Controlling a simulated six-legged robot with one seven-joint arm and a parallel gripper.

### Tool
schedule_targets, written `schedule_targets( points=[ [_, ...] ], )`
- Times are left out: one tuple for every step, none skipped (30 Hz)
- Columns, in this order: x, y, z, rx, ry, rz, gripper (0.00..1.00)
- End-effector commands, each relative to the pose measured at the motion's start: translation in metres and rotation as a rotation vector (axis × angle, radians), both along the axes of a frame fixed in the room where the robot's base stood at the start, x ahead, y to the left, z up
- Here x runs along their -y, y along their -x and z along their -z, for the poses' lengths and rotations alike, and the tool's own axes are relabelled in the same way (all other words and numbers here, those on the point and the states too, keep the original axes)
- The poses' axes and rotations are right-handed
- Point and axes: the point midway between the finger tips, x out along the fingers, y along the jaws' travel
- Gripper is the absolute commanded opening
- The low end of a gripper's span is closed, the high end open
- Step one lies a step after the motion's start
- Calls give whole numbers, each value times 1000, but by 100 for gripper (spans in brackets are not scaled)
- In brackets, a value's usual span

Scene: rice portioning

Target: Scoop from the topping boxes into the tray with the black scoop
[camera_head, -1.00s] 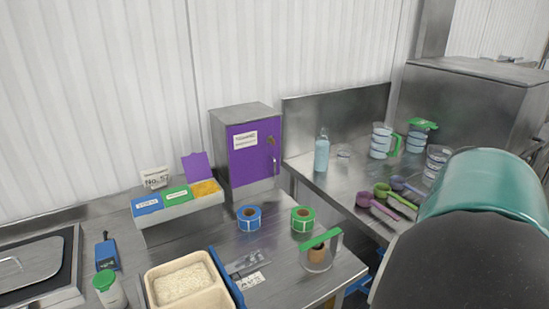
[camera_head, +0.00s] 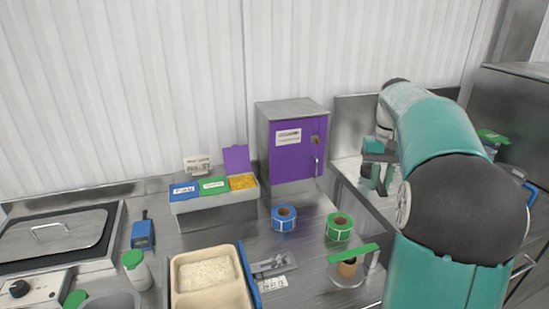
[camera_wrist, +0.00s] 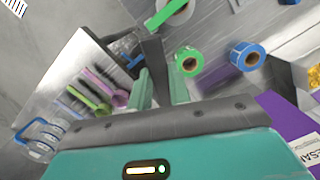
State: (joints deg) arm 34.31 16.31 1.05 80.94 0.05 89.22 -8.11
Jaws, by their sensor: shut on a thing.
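My gripper (camera_head: 376,176) is in front of the right-hand counter, high above it. In the wrist view, its fingers (camera_wrist: 161,86) are shut on a dark, narrow handle (camera_wrist: 155,62), apparently the black scoop's. The scoop's bowl is not clear in either view. The topping boxes stand in a row left of the purple cabinet: one with a blue lid (camera_head: 184,191), one with a green lid (camera_head: 214,185), and one open with yellow-orange topping (camera_head: 242,182) and a raised purple lid. The beige tray (camera_head: 174,283) sits at the front with rice in its upper compartment.
The purple cabinet (camera_head: 295,158) stands between the boxes and my arm.

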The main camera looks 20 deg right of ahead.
Motion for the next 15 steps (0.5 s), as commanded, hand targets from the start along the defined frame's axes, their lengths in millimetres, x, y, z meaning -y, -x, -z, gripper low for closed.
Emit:
schedule_targets(
  points=[
    [-21, -24, -3, -5, -3, -45, 0],
    [-32, -36, -4, -11, -6, -65, 0],
    [-48, -51, -7, -17, -7, -92, 0],
    [-60, -62, -8, -22, -8, -113, 0],
    [-72, -72, -9, -29, -10, -132, 0],
    [-89, -85, -11, -34, -10, -158, 0],
    [-103, -94, -12, -41, -11, -179, 0],
    [-116, -103, -13, -45, -13, -198, 0],
    [-135, -114, -14, -54, -13, -224, 0],
    [-149, -122, -15, -58, -13, -243, 0],
    [-163, -129, -16, -64, -13, -263, 0],
    [-182, -138, -16, -71, -12, -288, 0],
    [-196, -144, -17, -76, -11, -305, 0],
    [-210, -149, -18, -80, -11, -324, 0],
    [-227, -154, -18, -86, -10, -344, 0]
  ],
)
